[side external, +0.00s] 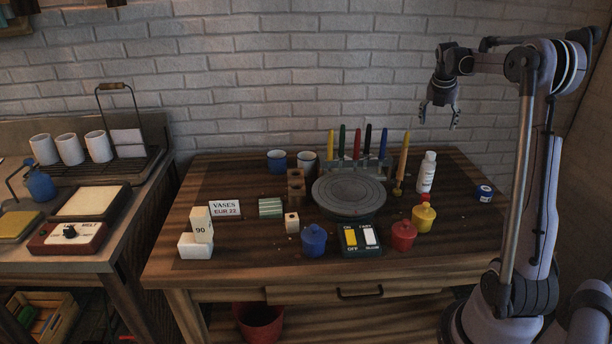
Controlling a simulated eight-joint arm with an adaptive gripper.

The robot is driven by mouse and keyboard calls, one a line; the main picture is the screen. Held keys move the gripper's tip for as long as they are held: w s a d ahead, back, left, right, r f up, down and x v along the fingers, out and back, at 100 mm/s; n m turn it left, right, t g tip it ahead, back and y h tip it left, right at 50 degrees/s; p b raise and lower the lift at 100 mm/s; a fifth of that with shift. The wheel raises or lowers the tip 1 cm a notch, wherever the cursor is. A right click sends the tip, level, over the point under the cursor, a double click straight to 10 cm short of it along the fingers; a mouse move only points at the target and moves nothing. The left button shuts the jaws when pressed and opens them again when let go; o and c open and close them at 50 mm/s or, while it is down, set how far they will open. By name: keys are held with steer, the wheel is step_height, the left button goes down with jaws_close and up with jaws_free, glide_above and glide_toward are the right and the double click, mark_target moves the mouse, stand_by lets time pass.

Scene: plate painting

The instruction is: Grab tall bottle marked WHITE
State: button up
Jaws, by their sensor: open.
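The tall white bottle (426,174) stands upright on the right part of the wooden table, with its cap on top. Dark marking shows on its side, too small to read. My gripper (438,116) hangs above and slightly right of the bottle in the picture, fingers pointing down. It is open and empty, clearly apart from the bottle. Nothing hides the bottle.
Left are an upright wooden tool (402,163), a rack of coloured sticks and a grey turntable (348,194).

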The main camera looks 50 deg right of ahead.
glide_toward(429, 156)
steer(key=x, duration=0.5)
steer(key=shift+d, duration=0.1)
steer(key=x, duration=0.5)
steer(key=shift+f, duration=0.3)
steer(key=shift+a+x, duration=0.15)
steer(key=shift+x, duration=1.15)
steer(key=shift+a+x, duration=0.15)
steer(key=shift+x, duration=1.1)
steer(key=shift+s+f, duration=0.15)
steer(key=c, duration=1.5)
